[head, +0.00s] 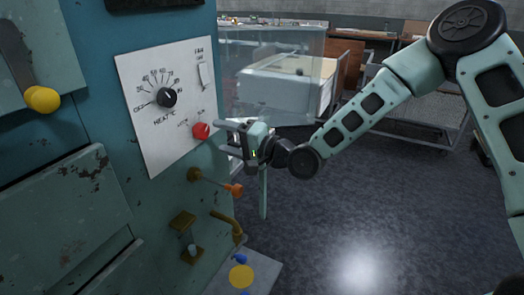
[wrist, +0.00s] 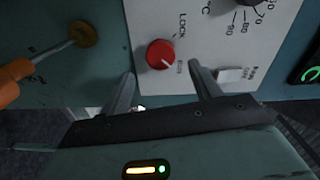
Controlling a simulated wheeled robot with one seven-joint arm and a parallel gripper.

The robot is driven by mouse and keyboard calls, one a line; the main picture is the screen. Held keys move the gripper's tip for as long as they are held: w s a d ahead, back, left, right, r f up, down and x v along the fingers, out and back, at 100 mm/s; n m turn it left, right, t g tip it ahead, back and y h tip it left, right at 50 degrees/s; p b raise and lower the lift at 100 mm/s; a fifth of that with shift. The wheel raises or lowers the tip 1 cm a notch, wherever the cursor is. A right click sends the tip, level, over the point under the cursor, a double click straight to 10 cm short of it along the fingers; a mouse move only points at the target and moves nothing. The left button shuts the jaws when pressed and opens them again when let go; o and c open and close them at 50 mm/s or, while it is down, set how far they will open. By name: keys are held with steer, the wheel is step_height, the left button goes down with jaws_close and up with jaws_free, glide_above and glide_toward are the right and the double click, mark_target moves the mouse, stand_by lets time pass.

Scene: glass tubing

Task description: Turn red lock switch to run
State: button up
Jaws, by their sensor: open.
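The red lock switch (head: 201,131) is a round knob on the lower right of a white control panel (head: 150,115) on the blue machine. In the wrist view the red knob (wrist: 160,54) has a pale pointer mark at its lower right, toward the label that appears to read RUN. The LOCK label is above it to the right. My gripper (head: 226,137) is just right of the knob in the head view. In the wrist view its two fingers (wrist: 158,82) are spread apart and empty, with the knob beyond and between their tips. I cannot tell whether either finger touches it.
A black heat dial (head: 167,97) and a white fan switch (head: 203,75) share the panel. An orange-handled lever (head: 233,190) sticks out below. A yellow-knobbed lever (head: 42,99) is at left. Open floor (head: 370,220) lies to the right.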

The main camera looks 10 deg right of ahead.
steer(key=b+v, duration=0.1)
steer(key=v, duration=1)
steer(key=shift+s+d, duration=0.2)
steer(key=shift+s, duration=0.05)
steer(key=s+a+f+n+g+h, duration=0.3)
steer(key=s+f+n+g+h, duration=0.3)
steer(key=s+f+n+h, duration=0.15)
steer(key=s+d+r+n+g+h, duration=0.2)
steer(key=s+h, duration=0.1)
steer(key=s, duration=0.7)
steer(key=s+d+r+n+g+h, duration=0.3)
steer(key=s, duration=0.8)
steer(key=shift+n, duration=0.35)
